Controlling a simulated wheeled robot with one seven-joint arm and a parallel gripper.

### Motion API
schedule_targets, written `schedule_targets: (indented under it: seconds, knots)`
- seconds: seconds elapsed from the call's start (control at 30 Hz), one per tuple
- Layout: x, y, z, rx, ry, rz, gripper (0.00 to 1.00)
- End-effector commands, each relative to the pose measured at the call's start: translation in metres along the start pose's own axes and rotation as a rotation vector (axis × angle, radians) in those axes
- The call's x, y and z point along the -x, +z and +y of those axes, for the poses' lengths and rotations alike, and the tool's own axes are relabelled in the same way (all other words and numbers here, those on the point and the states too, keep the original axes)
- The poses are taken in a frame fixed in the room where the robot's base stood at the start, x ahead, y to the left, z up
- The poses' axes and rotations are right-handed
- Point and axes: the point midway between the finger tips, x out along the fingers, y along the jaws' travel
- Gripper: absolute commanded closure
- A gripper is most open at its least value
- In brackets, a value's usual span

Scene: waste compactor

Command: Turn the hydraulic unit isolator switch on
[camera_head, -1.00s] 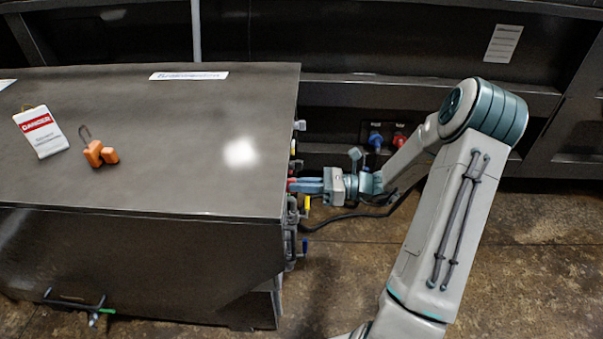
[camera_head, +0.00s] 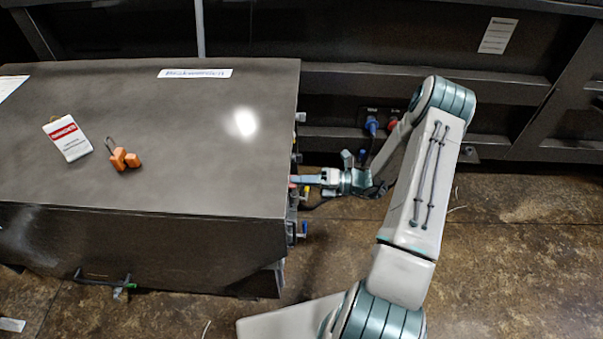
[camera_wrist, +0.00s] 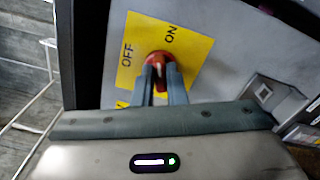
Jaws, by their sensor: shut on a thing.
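The isolator switch is a red rotary knob (camera_wrist: 159,57) on a yellow plate (camera_wrist: 195,52) marked OFF and ON. In the wrist view, the OFF label is at the plate's left and the ON label at its upper right. My gripper (camera_wrist: 160,76) is shut on the red knob, with one finger on each side of it. The fingers partly cover the knob, so its exact pointing direction is hard to tell. In the head view, my gripper (camera_head: 296,180) meets the right side of the dark cabinet (camera_head: 180,120); the switch face is hidden there.
A danger tag (camera_head: 67,138) and an orange padlock (camera_head: 122,158) lie on the cabinet top. Other fittings (camera_head: 297,228) stick out from the cabinet's side near my gripper. Blue and red sockets (camera_head: 372,125) are on the back wall. The floor at right is open.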

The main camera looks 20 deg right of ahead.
Motion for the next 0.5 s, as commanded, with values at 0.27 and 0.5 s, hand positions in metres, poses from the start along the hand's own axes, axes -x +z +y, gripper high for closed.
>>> schedule_targets:
  seconds: [0.27,0.5]
  knots:
    - [0.0007,-0.0008,0.0000,-0.223,-0.003,0.001,1.00]
    - [0.0009,-0.0013,-0.0016,-0.346,-0.004,0.001,1.00]
